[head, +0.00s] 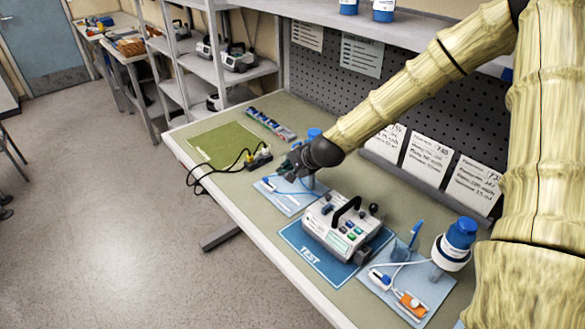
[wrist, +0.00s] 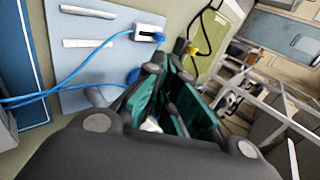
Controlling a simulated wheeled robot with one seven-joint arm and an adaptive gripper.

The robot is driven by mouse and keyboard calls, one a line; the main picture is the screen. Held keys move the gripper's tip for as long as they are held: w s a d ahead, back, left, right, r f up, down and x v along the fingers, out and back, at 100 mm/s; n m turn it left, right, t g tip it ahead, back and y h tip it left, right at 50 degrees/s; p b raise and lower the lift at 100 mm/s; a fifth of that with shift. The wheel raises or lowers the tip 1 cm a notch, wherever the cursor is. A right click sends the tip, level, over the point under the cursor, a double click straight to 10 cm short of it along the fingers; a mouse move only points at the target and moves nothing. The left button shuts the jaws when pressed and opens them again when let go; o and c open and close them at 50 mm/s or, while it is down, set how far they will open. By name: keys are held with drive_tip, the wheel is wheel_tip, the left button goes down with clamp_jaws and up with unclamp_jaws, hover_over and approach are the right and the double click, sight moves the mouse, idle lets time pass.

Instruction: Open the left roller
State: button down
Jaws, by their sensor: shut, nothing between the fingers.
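The left light-blue mat (head: 291,205) lies beyond the pump, partly hidden by my gripper. In the wrist view a small white clamp-like piece with a blue end (wrist: 150,33), apparently the left roller, sits on this mat (wrist: 95,95) with a blue tube (wrist: 85,65) running to it. I cannot tell its wheel's position. My gripper (head: 285,170) is over the far part of the left mat, shut and empty. In the wrist view its teal-padded fingers (wrist: 178,80) are below and right of the white piece, apart from it in the picture.
A white pump (head: 335,230) stands on the blue TEST mat (head: 292,239). The right mat (head: 430,293) holds a white-and-blue piece, an orange piece (head: 411,305) and a blue-capped bottle (head: 456,245). The pegboard wall (head: 400,95) borders the table.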

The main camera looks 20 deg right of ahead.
drive_tip(key=shift+b+v, duration=0.35)
drive_tip(key=shift+v, duration=1.4)
